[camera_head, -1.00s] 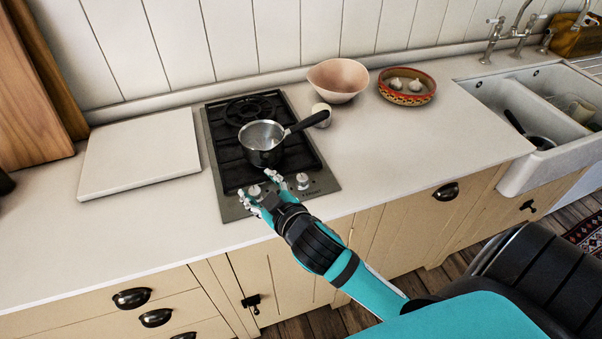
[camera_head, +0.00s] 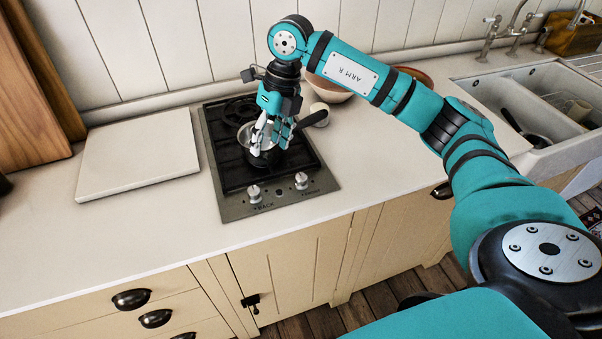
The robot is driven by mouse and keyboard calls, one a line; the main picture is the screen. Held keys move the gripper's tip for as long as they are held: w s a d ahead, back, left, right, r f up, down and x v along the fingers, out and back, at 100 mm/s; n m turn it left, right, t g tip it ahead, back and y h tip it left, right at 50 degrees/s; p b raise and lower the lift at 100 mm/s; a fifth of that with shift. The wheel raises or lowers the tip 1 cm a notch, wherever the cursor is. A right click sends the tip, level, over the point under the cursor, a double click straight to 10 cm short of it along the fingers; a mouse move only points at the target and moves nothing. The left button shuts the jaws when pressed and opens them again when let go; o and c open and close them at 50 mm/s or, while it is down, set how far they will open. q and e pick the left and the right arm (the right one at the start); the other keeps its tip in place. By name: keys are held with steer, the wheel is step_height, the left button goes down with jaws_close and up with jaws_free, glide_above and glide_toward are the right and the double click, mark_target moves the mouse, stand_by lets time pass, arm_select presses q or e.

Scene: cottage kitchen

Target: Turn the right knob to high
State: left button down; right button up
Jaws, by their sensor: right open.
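The stove's right knob (camera_head: 301,181) is a small silver knob on the front strip of the cooktop (camera_head: 232,208). The left knob (camera_head: 254,194) sits beside it, above a label that reads BACK. The exact setting of either knob is too small to tell. My right gripper (camera_head: 264,145) is open and points down over the saucepan (camera_head: 246,134), farther back than the knobs and apart from them. Its fingers hide much of the pan; whether they touch it I cannot tell. My left gripper is not in view.
A white board (camera_head: 140,158) lies left of the cooktop. My right arm covers much of the bowls behind. The counter in front of the knobs is clear.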

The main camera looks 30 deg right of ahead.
mark_target(301, 177)
steer(key=d+r+m+h, duration=0.1)
steer(key=d+r+h, duration=0.15)
steer(key=d, duration=0.55)
steer(key=shift+g+h, duration=0.25)
steer(key=shift+g, duration=0.05)
steer(key=f+p, duration=0.1)
steer(key=f, duration=0.4)
steer(key=f+p, duration=0.2)
steer(key=f, duration=0.4)
steer(key=f+p, duration=0.1)
steer(key=f, duration=0.5)
steer(key=shift+s+a+f, duration=0.15)
steer(key=shift+s+a, duration=0.1)
steer(key=shift+s, duration=0.1)
jaws_close()
